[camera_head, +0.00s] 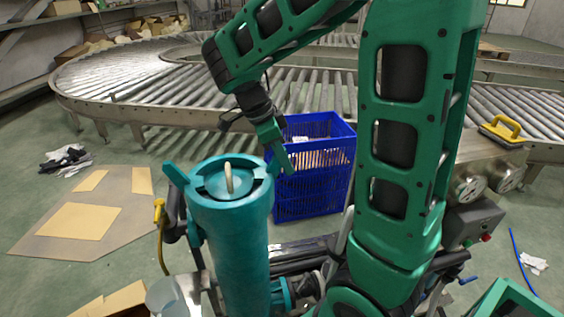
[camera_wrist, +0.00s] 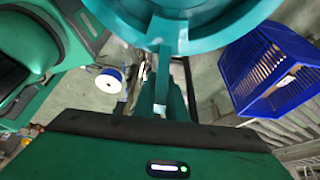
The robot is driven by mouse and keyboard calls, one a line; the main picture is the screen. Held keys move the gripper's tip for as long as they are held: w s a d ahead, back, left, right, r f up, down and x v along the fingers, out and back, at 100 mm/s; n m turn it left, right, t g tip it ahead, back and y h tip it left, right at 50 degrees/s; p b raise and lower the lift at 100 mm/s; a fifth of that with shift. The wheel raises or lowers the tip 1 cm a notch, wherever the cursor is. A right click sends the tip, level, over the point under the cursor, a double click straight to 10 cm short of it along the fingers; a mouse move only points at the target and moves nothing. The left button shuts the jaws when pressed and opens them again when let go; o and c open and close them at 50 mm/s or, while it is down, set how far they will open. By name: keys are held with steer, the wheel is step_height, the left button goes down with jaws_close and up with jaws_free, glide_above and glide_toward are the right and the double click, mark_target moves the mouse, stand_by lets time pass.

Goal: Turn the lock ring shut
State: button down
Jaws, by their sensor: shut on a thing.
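The teal lock ring (camera_head: 210,187) sits on top of an upright teal cylinder (camera_head: 240,260) in the head view. A pale upright piece (camera_head: 228,178) stands in its centre. One lug sticks out at its left, and another is at its right beside my gripper (camera_head: 279,155). In the wrist view the lock ring (camera_wrist: 215,38) fills the top, and a narrow teal arm runs from it down to my gripper (camera_wrist: 161,108). My gripper is shut on this arm of the ring. The exact contact is partly hidden.
A blue crate (camera_head: 315,190) stands just behind and right of the cylinder. A roller conveyor (camera_head: 320,92) curves across the back. Flattened cardboard (camera_head: 95,215) lies on the floor at left. A yellow-handled item (camera_head: 502,130) rests on the metal bench at right.

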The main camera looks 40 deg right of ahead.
steer(key=shift+s+a, duration=0.1)
steer(key=c, duration=1.8)
jaws_free()
steer(key=shift+a+r, duration=0.2)
steer(key=shift+r, duration=0.3)
steer(key=v, duration=0.9)
steer(key=shift+a+r, duration=0.15)
steer(key=shift+r, duration=0.15)
